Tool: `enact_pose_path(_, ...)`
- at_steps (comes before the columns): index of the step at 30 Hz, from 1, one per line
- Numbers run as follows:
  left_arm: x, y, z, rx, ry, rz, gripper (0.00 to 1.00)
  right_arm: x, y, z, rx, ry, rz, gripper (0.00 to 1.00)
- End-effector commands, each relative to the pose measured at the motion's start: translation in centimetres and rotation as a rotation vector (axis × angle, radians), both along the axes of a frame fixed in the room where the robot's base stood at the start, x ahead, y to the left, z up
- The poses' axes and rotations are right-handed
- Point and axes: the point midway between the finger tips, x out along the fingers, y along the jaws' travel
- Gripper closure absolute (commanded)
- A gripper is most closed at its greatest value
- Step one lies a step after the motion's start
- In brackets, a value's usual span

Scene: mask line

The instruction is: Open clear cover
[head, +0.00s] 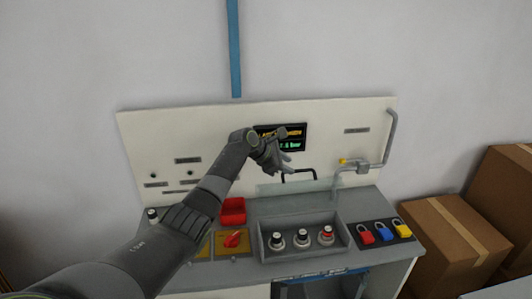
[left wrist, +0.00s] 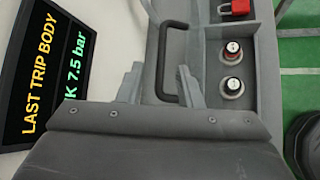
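The clear cover (head: 270,189) is a pale see-through panel on the console, behind the recessed knob tray; I cannot tell its exact tilt. A black bar handle (head: 298,170) rises at it. My left gripper (head: 287,163) is in front of the display, just up and left of the handle. In the left wrist view, the left gripper (left wrist: 160,84) has its two fingers apart. My right gripper is not in view.
The tray (head: 347,238) holds three round knobs, one red-topped (head: 326,235). Red, blue and yellow padlocks (head: 383,232) lie to its right. A red switch (head: 235,239) is on the left. A grey pipe (head: 390,140) runs up the right panel. Cardboard boxes (head: 440,240) stand at right.

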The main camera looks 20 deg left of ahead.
Motion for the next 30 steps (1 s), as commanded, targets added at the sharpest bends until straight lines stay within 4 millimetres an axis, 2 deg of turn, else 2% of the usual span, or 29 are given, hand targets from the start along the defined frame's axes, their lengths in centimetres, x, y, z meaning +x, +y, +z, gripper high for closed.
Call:
enact_pose_path(18, -5.6, 3.7, 5.4, 0.002, -0.001, 0.000, 0.68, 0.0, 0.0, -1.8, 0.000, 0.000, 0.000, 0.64)
enact_pose_path(30, -6.4, 4.1, 6.4, 0.001, 0.002, -0.002, 0.68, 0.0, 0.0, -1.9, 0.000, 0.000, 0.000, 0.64)
